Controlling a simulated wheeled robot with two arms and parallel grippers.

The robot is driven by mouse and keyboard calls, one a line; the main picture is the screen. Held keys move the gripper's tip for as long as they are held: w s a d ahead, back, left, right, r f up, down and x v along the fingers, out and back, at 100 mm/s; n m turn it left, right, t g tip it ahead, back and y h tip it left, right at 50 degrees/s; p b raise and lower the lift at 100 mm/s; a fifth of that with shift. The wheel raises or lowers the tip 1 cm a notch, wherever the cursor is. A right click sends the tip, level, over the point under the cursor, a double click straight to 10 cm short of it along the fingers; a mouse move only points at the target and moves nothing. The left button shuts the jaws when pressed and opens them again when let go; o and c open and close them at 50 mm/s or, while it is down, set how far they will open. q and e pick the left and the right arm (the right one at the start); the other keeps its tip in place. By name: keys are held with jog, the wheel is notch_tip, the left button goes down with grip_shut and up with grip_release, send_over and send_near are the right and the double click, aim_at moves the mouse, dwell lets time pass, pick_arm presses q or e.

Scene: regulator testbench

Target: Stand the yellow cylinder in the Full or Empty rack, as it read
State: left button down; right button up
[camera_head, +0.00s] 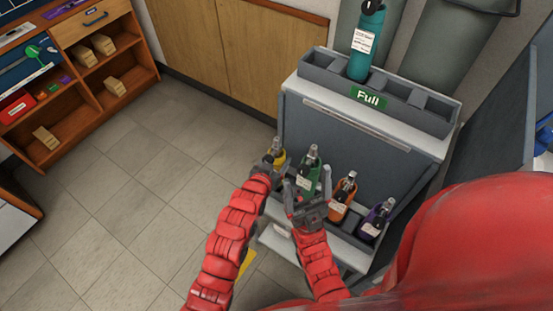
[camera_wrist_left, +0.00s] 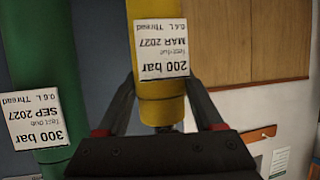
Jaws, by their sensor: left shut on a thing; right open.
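The yellow cylinder (camera_head: 280,159) is at the left end of the row of cylinders in the head view, neck up. My left gripper (camera_head: 265,170) is shut on it. In the left wrist view the yellow cylinder (camera_wrist_left: 158,95) lies between the fingers (camera_wrist_left: 160,110), its label reading 200 bar, test due MAR 2027. I cannot tell whether its base touches the lower rack. My right gripper (camera_head: 307,190) is open and empty, in front of the green cylinder (camera_head: 309,163). The grey Full rack (camera_head: 400,92) stands above, with a teal cylinder (camera_head: 367,42) in it. No Empty sign is visible.
The orange cylinder (camera_head: 343,193) and purple cylinder (camera_head: 376,219) stand in the lower rack. The green cylinder (camera_wrist_left: 35,80) is close left of the yellow one in the wrist view. The Full rack has free slots. A shelf unit (camera_head: 75,70) is far left; floor between is clear.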

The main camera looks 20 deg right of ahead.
pick_arm(q)
jog(key=shift+c, duration=0.7)
grip_release()
jog(key=shift+o, duration=0.7)
jog(key=shift+f, duration=0.1)
jog(key=p+v, duration=0.1)
jog(key=v, duration=1.6)
jog(key=shift+s, duration=0.15)
jog(key=shift+a, duration=0.15)
